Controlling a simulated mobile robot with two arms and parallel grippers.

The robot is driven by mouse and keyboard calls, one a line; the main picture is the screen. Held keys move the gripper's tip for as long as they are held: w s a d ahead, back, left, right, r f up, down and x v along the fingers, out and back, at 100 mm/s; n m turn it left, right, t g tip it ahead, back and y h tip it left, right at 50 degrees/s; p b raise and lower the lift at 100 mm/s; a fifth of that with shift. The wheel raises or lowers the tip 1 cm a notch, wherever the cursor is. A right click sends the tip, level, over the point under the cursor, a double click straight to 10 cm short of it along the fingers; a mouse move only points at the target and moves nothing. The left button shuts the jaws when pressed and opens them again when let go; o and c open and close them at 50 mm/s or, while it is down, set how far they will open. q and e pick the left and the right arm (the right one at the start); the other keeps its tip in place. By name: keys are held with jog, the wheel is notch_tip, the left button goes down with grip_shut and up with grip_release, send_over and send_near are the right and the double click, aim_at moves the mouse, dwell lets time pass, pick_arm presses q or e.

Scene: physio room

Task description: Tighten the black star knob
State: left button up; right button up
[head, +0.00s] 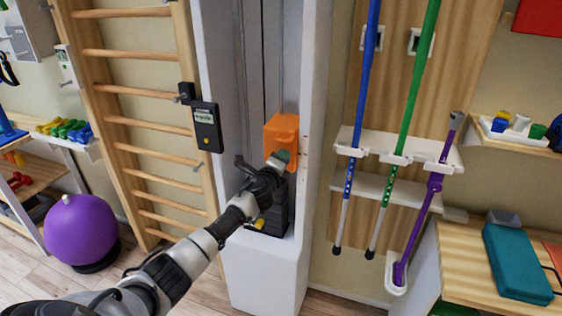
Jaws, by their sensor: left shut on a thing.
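My left gripper (277,162) reaches up from the lower left to the front of an orange carriage block (282,128) in the tall white column. Its fingers are shut at the block's lower right front, where the black star knob sits. The knob is almost wholly hidden by the fingers, so its shape and how far it is turned cannot be made out. My right gripper is not in view.
A dark weight stack (270,218) with a yellow pin stands below the block. A black handheld meter (207,127) hangs beside the wooden wall bars (143,123). Coloured poles stand in a white rack (350,150) at right. A purple ball (80,232) sits at left.

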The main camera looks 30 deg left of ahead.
pick_arm(q)
jog(key=o, duration=0.9)
jog(key=shift+o, duration=0.2)
jog(key=v, duration=1)
jog(key=shift+s+b, duration=0.3)
jog(key=shift+s, duration=0.05)
jog(key=shift+d, duration=0.15)
